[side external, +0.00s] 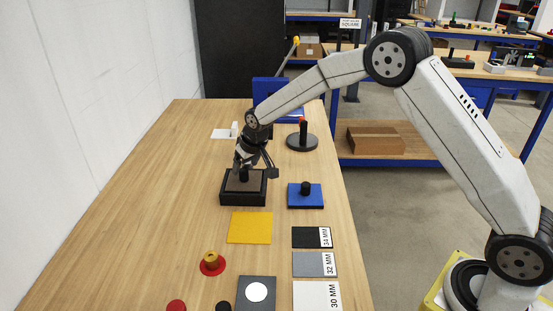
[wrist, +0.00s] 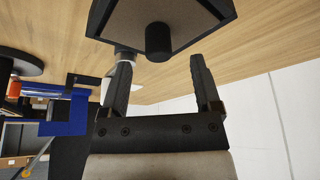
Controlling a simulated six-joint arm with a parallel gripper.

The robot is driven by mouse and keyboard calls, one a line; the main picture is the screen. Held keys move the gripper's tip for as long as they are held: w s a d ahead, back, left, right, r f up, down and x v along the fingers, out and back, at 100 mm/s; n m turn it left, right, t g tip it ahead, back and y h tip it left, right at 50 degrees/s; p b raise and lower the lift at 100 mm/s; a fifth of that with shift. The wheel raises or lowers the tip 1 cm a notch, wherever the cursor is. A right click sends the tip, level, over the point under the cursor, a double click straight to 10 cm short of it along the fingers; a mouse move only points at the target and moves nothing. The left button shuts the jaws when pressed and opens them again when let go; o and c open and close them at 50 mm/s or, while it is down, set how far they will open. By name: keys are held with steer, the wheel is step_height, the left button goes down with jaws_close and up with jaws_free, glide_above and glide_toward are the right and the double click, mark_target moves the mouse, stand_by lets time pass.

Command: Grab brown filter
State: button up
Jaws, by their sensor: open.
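The brown filter (side external: 237,186) is a flat brown plate lying in a black square tray (side external: 243,200). A black knob (side external: 244,175) stands up from its middle. My gripper (side external: 242,163) is over the tray, pointing down. In the wrist view the filter (wrist: 190,14) and its knob (wrist: 158,42) show at the top. There my gripper (wrist: 161,62) is open and empty, with its two fingers spread to either side of the knob's line. The knob shows just past the fingertips. I cannot tell the exact height gap.
A blue plate with a black knob (side external: 305,193) sits right of the tray. A yellow square (side external: 249,228) lies in front. A round black stand (side external: 302,142) is behind to the right. Labelled size plates (side external: 316,264) line the front right. The table's left side is clear.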

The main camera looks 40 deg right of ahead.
mark_target(244, 170)
steer(key=shift+x, duration=2)
steer(key=shift+d, duration=0.1)
jaws_close()
